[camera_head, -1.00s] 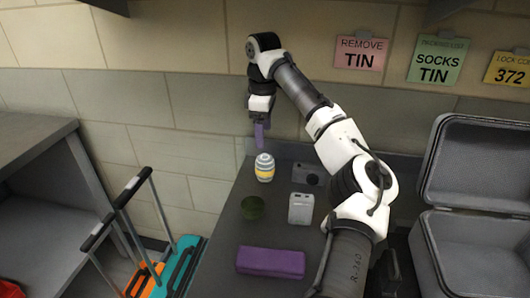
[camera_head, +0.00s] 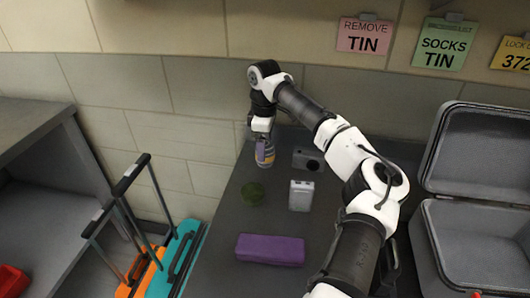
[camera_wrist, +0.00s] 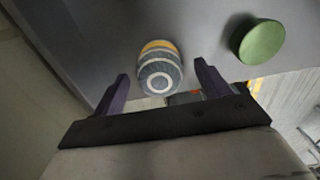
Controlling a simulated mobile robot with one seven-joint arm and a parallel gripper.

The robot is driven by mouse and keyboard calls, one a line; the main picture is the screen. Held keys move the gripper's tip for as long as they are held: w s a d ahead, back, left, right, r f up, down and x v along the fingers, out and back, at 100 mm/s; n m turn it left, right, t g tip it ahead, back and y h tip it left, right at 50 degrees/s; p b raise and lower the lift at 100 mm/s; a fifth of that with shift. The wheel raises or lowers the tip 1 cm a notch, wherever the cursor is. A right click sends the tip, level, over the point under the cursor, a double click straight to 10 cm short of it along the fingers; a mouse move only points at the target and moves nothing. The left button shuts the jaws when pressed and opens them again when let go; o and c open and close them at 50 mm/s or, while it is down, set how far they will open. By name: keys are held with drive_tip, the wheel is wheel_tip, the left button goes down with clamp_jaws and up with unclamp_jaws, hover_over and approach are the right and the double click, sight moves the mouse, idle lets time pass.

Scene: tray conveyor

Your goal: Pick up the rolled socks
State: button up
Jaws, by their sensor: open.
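The rolled socks (camera_head: 268,172), striped grey, white and yellow, stand on the dark counter near the wall. In the head view they are partly hidden behind my gripper (camera_head: 264,155). In the wrist view the rolled socks (camera_wrist: 159,68) show between and just beyond the two purple fingers of my gripper (camera_wrist: 162,88). My gripper is open with nothing held. I cannot tell whether a finger touches the socks.
The green tin (camera_wrist: 261,42) is near my gripper. An open grey case (camera_head: 475,240) stands at right.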

drive_tip(key=shift+f, duration=1.45)
drive_tip(key=shift+c, duration=0.5)
drive_tip(key=c, duration=0.9)
drive_tip(key=shift+c, duration=0.4)
drive_tip(key=shift+r, duration=0.15)
